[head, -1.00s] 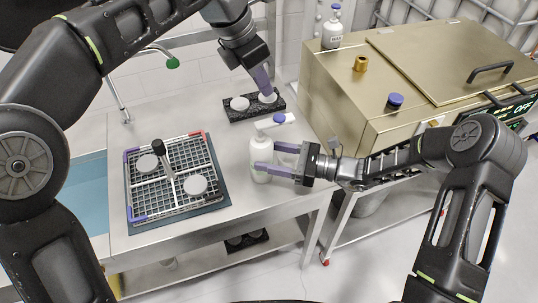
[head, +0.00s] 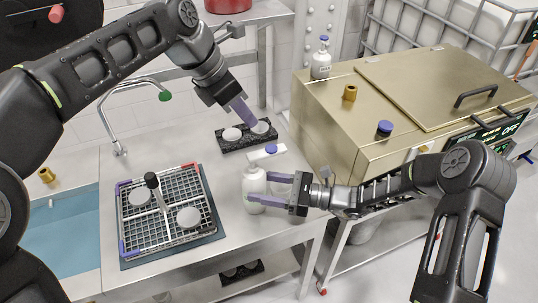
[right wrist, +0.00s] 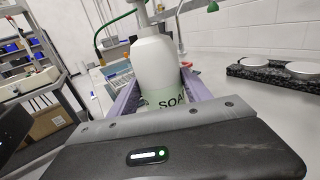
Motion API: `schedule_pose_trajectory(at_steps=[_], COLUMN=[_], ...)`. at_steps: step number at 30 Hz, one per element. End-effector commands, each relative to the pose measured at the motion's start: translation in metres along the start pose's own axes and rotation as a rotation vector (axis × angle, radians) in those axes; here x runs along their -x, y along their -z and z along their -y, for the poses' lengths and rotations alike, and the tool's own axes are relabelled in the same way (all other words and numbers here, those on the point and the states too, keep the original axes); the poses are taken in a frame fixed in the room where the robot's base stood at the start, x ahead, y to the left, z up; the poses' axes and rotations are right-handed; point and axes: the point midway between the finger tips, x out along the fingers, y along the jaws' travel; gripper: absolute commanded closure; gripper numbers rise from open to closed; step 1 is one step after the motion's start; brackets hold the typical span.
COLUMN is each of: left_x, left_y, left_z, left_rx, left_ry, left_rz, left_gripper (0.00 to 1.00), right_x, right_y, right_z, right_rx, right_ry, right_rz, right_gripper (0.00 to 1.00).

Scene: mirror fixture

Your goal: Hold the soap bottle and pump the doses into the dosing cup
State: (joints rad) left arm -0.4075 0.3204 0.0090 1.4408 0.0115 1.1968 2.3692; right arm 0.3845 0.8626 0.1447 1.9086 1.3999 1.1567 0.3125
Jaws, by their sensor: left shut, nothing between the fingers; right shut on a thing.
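The white soap bottle (head: 254,183) stands upright over the steel table, with a pale spout and blue top (head: 271,149) above it. My right gripper (head: 262,188) is shut around its body from the right. In the right wrist view the bottle (right wrist: 157,70) sits between the purple fingers, with part of a "SOA" label showing. My left gripper (head: 252,122) is shut and empty, its purple fingertips beside the right white disc (head: 261,127) on a black speckled block (head: 236,145). I cannot make out which thing is the dosing cup.
A wire rack (head: 150,225) with white discs and a black-topped post lies on the table's left. A brass-coloured machine (head: 345,115) at right carries another pump bottle (head: 321,62), a gold ring (head: 350,92) and a blue-topped piece (head: 385,128). A tap (head: 108,120) stands behind the rack.

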Motion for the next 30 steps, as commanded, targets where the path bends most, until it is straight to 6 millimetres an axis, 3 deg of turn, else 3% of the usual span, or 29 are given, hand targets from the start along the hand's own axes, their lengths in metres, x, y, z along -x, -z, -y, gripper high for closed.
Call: schedule_pose_trajectory(at_steps=[9, 15, 30], left_x=[-0.005, -0.006, -0.006], left_y=[-0.032, -0.047, -0.048], left_z=[0.008, 0.005, 0.003], left_rx=[-0.486, -0.72, -0.788], left_ry=[-0.052, -0.13, -0.15], left_rz=[0.257, 0.314, 0.311], left_gripper=[1.0, 1.0, 1.0], right_x=[0.0, 0.0, 0.0], right_y=[0.0, 0.0, 0.0], right_z=[0.0, 0.0, 0.0], right_rx=[0.0, 0.0, 0.0], right_ry=[-0.001, -0.001, -0.001], right_rz=[0.0, 0.0, 0.0], right_gripper=[1.0, 1.0, 1.0])
